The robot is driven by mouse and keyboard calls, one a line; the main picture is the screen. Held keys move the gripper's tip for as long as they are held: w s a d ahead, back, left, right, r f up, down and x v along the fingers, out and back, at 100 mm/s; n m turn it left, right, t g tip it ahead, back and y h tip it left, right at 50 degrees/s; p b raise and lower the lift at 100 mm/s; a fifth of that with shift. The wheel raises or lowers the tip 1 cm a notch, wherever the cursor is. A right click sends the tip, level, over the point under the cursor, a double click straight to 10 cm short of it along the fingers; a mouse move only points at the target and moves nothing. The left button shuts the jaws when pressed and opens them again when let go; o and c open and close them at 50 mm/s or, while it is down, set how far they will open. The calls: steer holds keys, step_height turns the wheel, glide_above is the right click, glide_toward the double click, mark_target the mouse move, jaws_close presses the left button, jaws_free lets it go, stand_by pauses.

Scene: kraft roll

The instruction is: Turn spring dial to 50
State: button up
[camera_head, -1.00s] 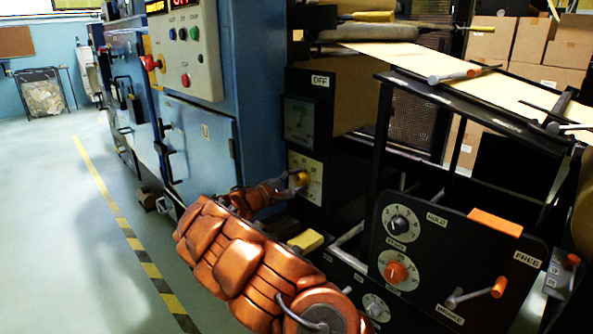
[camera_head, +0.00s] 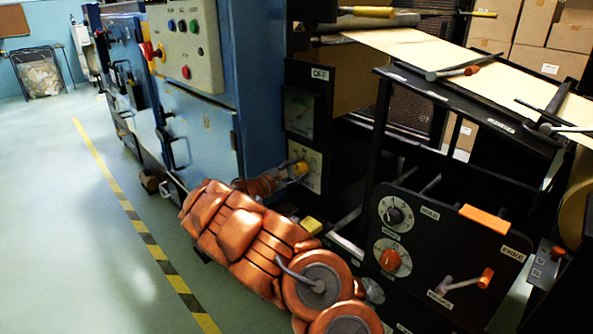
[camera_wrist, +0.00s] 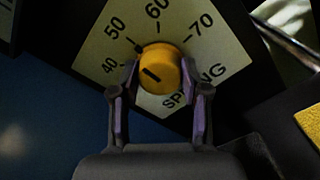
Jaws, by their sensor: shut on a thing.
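The spring dial has a round yellow knob (camera_wrist: 158,68) on a pale plate (camera_wrist: 95,55) marked 40, 50, 60 and 70, with SPRING below right. My gripper (camera_wrist: 160,72) has one finger on each side of the knob and is shut on it. A dark line on the knob's face slants from upper left to lower right. A dark mark at the knob's upper-left edge lies toward 50. The fingers hide part of the plate's lower edge. In the head view the knob (camera_head: 301,168) shows small at the end of my arm, its pointer too small to read.
A black panel (camera_head: 450,250) with two more dials and an orange-knobbed lever stands to the right of my arm. A blue cabinet (camera_head: 205,135) is behind left. A yellow block (camera_head: 312,226) lies close to my arm. The floor at left is clear beyond the striped line.

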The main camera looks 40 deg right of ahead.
steer(key=o, duration=1.1)
steer(key=shift+o, duration=0.2)
steer(key=shift+a, duration=0.1)
steer(key=a, duration=1.1)
steer(key=shift+w+a, duration=0.15)
steer(key=shift+a, duration=0.25)
